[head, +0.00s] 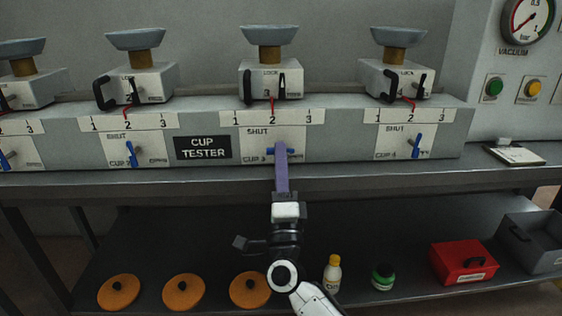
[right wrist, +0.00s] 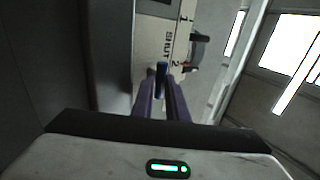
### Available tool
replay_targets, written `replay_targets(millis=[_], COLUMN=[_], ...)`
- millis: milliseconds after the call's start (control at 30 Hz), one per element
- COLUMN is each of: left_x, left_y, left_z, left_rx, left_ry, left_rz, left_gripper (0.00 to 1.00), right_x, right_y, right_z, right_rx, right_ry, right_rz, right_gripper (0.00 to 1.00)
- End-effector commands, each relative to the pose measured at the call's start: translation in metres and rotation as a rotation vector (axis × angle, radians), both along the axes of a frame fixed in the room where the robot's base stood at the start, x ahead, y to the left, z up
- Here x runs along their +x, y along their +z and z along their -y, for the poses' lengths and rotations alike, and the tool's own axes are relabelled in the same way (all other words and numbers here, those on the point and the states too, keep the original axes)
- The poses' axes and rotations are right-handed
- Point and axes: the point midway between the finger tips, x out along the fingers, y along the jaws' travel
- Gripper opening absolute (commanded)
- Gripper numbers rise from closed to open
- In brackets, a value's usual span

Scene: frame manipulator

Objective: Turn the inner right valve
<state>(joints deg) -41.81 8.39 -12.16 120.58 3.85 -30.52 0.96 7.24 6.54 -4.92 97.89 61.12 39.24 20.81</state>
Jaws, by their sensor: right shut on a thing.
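The inner right valve, on the CUP 3 station, has a small blue handle (head: 270,151) below the word SHUT. The handle looks about crosswise in the head view, with its middle hidden by my fingers. My right gripper (head: 281,150) reaches up to it from below with its purple fingers. In the right wrist view, the blue handle (right wrist: 162,74) shows between the fingertips of the right gripper (right wrist: 161,85), which is shut on it. My left gripper is not in view.
Other blue valve handles sit at CUP 2 (head: 131,153) and CUP 4 (head: 416,146), both nearly upright. Black lock levers and grey cups stand above. A notepad (head: 515,154) lies on the right. The lower shelf holds orange discs, bottles and a red box (head: 463,262).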

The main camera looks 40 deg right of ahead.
Motion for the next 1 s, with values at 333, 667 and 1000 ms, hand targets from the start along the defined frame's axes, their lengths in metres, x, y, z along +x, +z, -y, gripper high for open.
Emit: replay_targets(millis=[333, 667, 1000], left_x=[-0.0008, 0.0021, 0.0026], left_y=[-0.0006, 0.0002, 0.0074], left_z=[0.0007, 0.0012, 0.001], left_rx=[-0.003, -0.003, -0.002], left_ry=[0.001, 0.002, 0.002], left_rz=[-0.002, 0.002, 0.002], left_gripper=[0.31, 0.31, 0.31], right_x=[0.0, 0.0001, -0.0007], right_y=[0.0001, -0.0004, 0.0013], right_z=[0.0001, 0.0003, 0.0022], right_rx=[0.006, 0.005, -0.051], right_ry=[0.001, 0.001, -0.001], right_rz=[0.003, 0.001, -0.035], right_gripper=[0.0, 0.32, 0.32])
